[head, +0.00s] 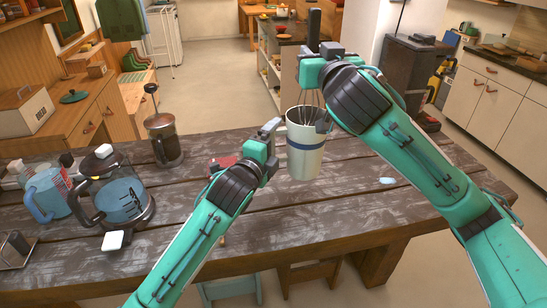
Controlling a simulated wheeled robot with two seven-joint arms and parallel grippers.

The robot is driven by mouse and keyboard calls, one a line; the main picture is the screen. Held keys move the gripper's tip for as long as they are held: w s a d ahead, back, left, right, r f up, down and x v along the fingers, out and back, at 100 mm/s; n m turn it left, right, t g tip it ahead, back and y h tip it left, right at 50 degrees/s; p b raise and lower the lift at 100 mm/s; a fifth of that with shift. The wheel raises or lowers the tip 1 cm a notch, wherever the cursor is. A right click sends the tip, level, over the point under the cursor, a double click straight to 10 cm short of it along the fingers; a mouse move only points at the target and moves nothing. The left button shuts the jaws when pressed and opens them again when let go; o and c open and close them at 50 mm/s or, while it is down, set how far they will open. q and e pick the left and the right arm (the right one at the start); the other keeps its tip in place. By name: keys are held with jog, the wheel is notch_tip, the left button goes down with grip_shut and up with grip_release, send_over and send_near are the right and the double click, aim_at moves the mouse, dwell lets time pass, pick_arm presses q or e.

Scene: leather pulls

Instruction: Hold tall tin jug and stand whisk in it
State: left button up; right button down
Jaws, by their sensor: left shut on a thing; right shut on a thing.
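The tall tin jug (305,160) is cream with a blue band and stands upright on the dark wooden table. My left gripper (271,128) is shut on it at its left side, near the rim. The whisk (312,98) is upright, with its dark handle up and its wires pointing down at the jug's mouth. My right gripper (322,62) is shut on the whisk above the jug. The lower wires overlap the jug's opening; how deep they reach is hidden by the jug wall and my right arm.
A glass coffee pot (122,201), a blue mug (47,196) and a French press (163,140) stand on the table (355,160) at left. A red thing (222,163) lies behind my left arm. A small pale blue thing (387,181) lies at right.

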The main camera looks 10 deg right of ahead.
pick_arm(q)
jog(key=shift+r, duration=0.25)
jog(key=shift+f, duration=0.1)
notch_tip(320, 180, down, 9)
jog(key=shift+r, duration=0.2)
dwell(0.7)
jog(key=shift+f, duration=0.5)
dwell(0.3)
jog(key=o, duration=0.8)
jog(key=shift+c, duration=0.2)
jog(key=shift+c, duration=0.2)
jog(key=c, duration=0.5)
